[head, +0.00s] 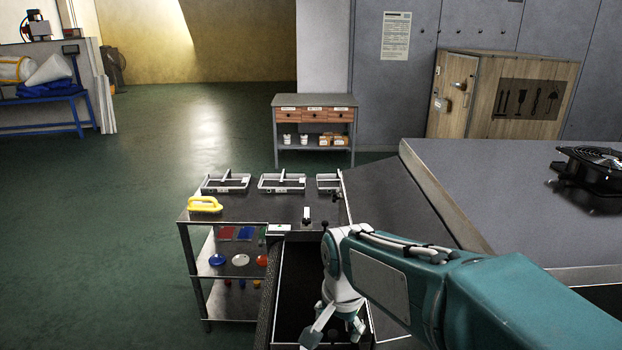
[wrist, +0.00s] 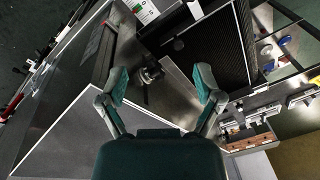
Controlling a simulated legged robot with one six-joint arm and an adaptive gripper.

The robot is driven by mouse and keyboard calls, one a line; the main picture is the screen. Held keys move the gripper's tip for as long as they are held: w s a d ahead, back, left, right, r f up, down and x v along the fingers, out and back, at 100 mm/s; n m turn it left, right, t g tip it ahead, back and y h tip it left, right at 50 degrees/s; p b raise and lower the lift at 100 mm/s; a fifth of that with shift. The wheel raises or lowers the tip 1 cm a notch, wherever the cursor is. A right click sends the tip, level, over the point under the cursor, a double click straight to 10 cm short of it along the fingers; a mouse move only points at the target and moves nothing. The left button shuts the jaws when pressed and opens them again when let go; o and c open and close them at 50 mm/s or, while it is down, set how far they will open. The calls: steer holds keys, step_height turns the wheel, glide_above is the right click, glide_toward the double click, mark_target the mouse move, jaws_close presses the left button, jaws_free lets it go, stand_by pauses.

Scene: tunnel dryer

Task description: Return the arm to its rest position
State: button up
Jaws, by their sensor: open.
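My gripper (wrist: 158,92) is open in the wrist view, with its two fingers spread apart and nothing between them. In the head view my gripper (head: 333,332) hangs at the end of my teal and white arm at the bottom, over a dark recessed belt or tray (head: 295,295). My arm reaches in from the lower right and bends down at the wrist.
A metal cart (head: 240,215) with several grey trays and a yellow-handled tool (head: 205,204) stands left of my gripper. A large grey surface (head: 490,190) with a black fan (head: 592,172) lies right. A small drawer table (head: 314,126) and wooden crate (head: 500,95) stand behind. Green floor is free at left.

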steer(key=s+d+r+n+t, duration=0.2)
steer(key=s+d+n, duration=0.1)
steer(key=s+d, duration=0.2)
steer(key=s+d+r+n+t, duration=0.2)
steer(key=s+d, duration=0.3)
steer(key=s, duration=0.4)
steer(key=shift+s+d+r+n, duration=0.35)
steer(key=shift+r+n, duration=0.35)
steer(key=shift+r, duration=0.1)
steer(key=shift+c, duration=0.4)
